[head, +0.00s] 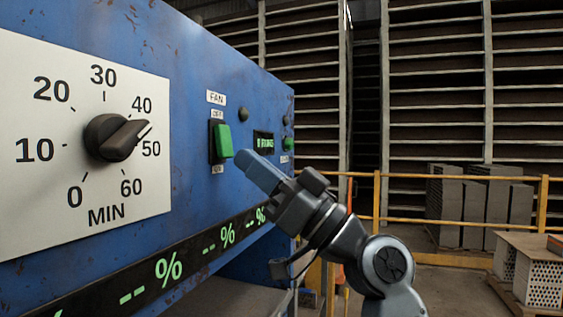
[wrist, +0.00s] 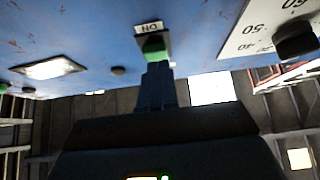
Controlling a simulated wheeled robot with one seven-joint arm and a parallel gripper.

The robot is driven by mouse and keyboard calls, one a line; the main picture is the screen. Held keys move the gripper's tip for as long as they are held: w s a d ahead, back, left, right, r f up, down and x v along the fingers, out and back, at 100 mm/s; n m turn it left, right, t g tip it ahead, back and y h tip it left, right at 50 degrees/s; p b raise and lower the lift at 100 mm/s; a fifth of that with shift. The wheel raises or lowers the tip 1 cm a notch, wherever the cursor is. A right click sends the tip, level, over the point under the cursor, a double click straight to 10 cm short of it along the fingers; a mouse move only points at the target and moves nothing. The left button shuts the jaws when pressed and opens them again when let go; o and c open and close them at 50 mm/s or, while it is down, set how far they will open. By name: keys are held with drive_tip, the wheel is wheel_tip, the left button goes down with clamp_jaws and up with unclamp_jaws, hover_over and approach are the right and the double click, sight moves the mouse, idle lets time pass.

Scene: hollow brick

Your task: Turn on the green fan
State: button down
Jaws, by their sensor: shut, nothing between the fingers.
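The green fan switch (head: 222,141) sits in a dark housing on the blue panel, under a FAN label (head: 216,97). Small OFF and ON plates are above and below it. My gripper (head: 243,160) is shut and empty, its blue-grey fingertips just right of the switch's lower part. In the wrist view, turned upside down, the green switch (wrist: 154,46) shows right at the ends of my gripper's fingers (wrist: 157,72), with the ON plate (wrist: 149,28) beyond. The fingers hide part of the switch there. I cannot tell whether they touch it.
A timer knob (head: 116,138) on a white MIN dial stands at the left of the panel. A small lit display (head: 264,142) and a round dark button (head: 244,114) are close to the switch. A yellow railing (head: 400,220) and brick stacks stand behind to the right.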

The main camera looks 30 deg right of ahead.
drive_tip(key=shift+w+a+f, duration=0.1)
drive_tip(key=shift+w+a, duration=0.2)
drive_tip(key=shift+w, duration=0.1)
drive_tip(key=shift+f, duration=0.1)
drive_tip(key=w+a+f+t+y+b, duration=0.1)
drive_tip(key=b, duration=0.7)
drive_tip(key=shift+w, duration=0.1)
drive_tip(key=shift+d+r, duration=0.1)
drive_tip(key=shift+r, duration=0.2)
